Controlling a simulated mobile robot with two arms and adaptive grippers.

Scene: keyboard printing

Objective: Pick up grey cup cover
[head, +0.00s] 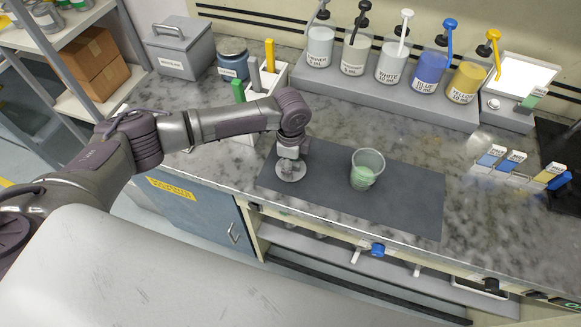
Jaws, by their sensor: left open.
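The grey cup cover (290,172) looks like a small round light-grey disc at the left part of the dark mat (405,203). My left gripper (289,155) points down from above, right over the disc, and partly hides it. Its jaws are open. I cannot tell whether the fingers touch the cover. A clear cup (367,168) with pale green contents stands uncovered on the mat, to the right of the gripper. My right gripper is not in view.
Several pump bottles stand on a grey riser (400,100) at the back. A white holder (262,95) with coloured sticks stands behind my left arm, near a grey waste box (180,50). Colour samples (518,165) stand at right. The mat's right part is clear.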

